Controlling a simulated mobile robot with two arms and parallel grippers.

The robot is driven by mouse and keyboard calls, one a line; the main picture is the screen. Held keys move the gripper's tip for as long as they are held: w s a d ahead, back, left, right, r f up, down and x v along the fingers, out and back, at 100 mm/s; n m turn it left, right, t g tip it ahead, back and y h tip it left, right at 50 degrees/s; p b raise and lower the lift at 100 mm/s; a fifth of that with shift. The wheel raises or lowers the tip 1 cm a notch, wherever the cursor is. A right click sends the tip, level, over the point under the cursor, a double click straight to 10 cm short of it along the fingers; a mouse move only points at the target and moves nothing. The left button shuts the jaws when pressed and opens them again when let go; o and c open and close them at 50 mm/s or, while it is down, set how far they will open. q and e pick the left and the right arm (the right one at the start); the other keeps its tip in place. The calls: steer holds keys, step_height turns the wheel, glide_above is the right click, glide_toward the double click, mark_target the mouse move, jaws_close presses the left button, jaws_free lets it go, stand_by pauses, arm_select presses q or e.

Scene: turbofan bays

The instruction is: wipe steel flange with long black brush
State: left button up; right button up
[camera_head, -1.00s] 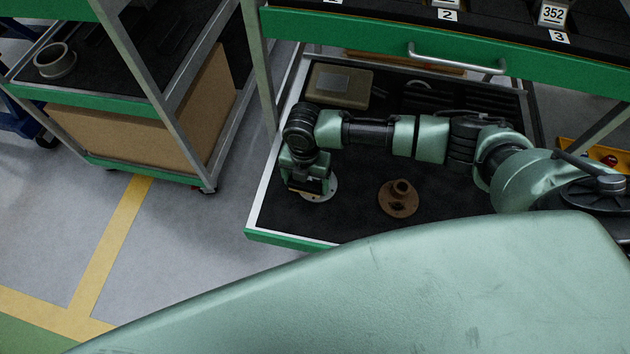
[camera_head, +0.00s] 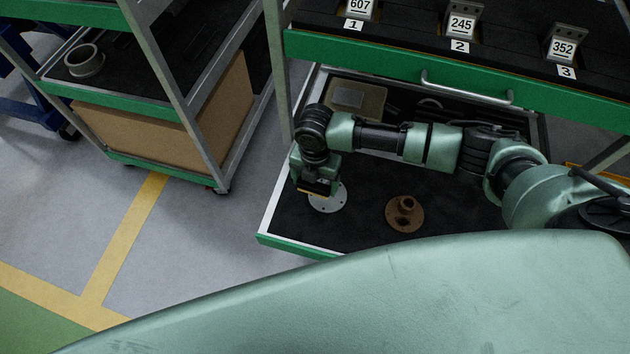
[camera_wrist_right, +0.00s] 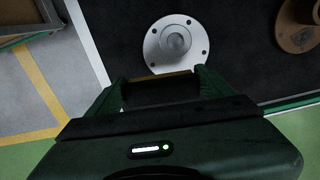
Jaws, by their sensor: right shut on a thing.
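The steel flange (camera_head: 329,203), a pale round disc with bolt holes, lies on the dark mat of the cart's bottom shelf. In the right wrist view the steel flange (camera_wrist_right: 176,43) shows a raised hub and lies just beyond the fingertips. My right gripper (camera_head: 317,190) is over the flange's left edge and hides part of it. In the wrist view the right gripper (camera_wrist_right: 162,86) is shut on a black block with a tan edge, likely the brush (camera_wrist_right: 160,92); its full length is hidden. I cannot tell whether it touches the flange. My left gripper is out of view.
A rusty brown flange (camera_head: 405,214) lies right of the steel one. A tan box (camera_head: 357,99) stands behind my forearm. The green-edged upper shelf (camera_head: 390,62) with numbered blocks overhangs the back. Another cart (camera_head: 150,105) stands left, with open floor between.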

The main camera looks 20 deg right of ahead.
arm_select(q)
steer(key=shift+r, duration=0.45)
arm_select(e)
steer(key=shift+r, duration=0.45)
step_height(320, 180, up, 3)
steer(key=p, duration=0.3)
steer(key=shift+r, duration=0.1)
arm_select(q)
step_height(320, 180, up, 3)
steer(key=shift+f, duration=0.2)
